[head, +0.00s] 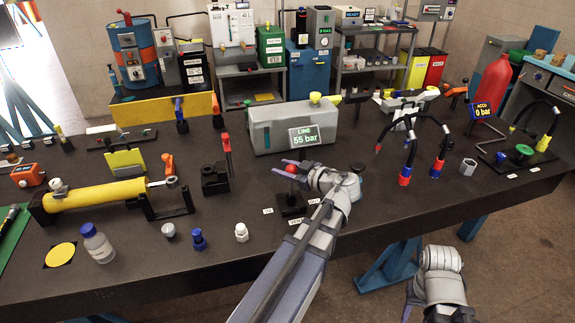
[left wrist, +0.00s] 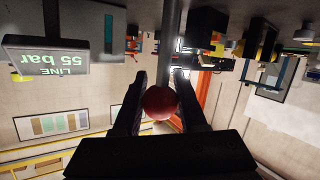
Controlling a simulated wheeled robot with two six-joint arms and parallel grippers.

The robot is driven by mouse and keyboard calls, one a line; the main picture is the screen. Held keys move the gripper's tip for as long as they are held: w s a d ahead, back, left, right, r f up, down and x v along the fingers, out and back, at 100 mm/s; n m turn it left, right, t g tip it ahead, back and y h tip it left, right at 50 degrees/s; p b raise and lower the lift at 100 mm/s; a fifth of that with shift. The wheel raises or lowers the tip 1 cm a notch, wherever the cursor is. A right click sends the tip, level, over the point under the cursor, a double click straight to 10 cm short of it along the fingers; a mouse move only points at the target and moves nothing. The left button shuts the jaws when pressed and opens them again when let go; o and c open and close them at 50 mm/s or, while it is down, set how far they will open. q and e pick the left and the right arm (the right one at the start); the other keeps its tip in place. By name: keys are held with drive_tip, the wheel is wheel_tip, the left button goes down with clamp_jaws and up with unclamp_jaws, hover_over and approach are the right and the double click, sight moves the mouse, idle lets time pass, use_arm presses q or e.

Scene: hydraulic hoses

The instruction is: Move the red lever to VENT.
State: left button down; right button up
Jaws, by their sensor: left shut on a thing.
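The red ball knob of the lever (head: 291,169) stands above a small black base (head: 291,203) near the table's front middle. Small white labels lie around the base; one front label (head: 295,221) seems to read VENT, but the print is tiny. My left gripper (head: 289,167) is shut on the knob, with its fingers on either side. In the left wrist view the red knob (left wrist: 160,102) sits between the two dark fingers (left wrist: 160,76).
A grey box (head: 271,131) with a LINE display (head: 305,136) reading 55 bar stands just behind. An ACCU display (head: 482,107) reads 0 bar. A red-handled black block (head: 215,180) stands to the left, black hoses (head: 443,145) to the right. Small fittings (head: 241,232) stand in front.

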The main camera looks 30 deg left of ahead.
sight(295, 172)
use_arm(q)
drive_tip(key=shift+c, duration=2.3)
unclamp_jaws()
drive_tip(key=shift+d, duration=0.1)
drive_tip(key=p+v, duration=0.2)
drive_tip(key=v, duration=0.5)
drive_tip(key=shift+s+d+r, duration=0.1)
drive_tip(key=shift+d+r, duration=0.05)
drive_tip(key=shift+d, duration=0.1)
